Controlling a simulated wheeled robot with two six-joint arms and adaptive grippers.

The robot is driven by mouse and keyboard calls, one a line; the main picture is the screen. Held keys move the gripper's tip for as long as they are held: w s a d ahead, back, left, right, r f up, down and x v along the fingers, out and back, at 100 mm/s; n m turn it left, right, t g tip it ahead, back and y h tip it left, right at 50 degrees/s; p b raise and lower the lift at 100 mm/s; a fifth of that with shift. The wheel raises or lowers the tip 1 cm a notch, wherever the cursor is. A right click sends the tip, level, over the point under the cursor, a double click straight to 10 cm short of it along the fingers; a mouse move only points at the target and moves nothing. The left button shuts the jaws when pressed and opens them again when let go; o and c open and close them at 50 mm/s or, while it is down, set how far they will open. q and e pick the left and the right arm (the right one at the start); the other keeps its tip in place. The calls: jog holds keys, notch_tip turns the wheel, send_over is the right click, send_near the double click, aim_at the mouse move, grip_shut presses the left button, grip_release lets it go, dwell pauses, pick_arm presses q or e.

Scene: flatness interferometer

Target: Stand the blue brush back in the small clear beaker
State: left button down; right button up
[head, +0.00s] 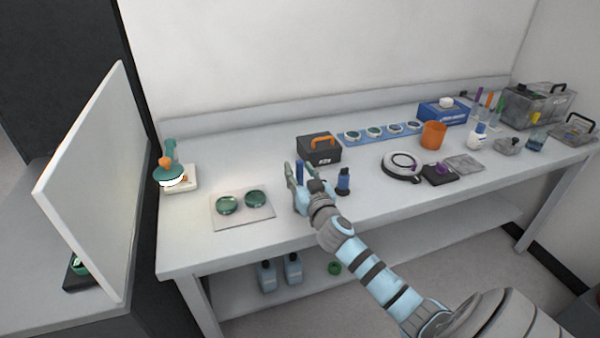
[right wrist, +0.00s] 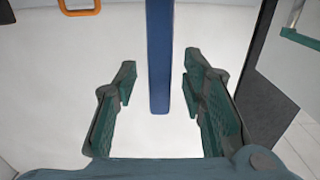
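The blue brush (head: 299,171) shows between the fingers of my right gripper (head: 300,174), over the front part of the bench. In the right wrist view a plain blue shaft (right wrist: 159,55) runs down from the top edge between the fingertips (right wrist: 157,80). The fingers are open, with a gap on each side of the shaft. I cannot tell whether its lower end touches the bench. A small clear vessel with bluish contents (head: 535,143) at the far right may be the beaker; I cannot be sure. My left gripper is not in view.
A dark blue bottle (head: 343,182) stands just right of my right gripper. A plate (head: 262,212) with two green discs lies left. An orange cup (head: 433,135) and a round instrument (head: 402,167) are right.

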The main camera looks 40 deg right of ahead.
jog(key=shift+s, duration=0.1)
jog(key=v, duration=1.2)
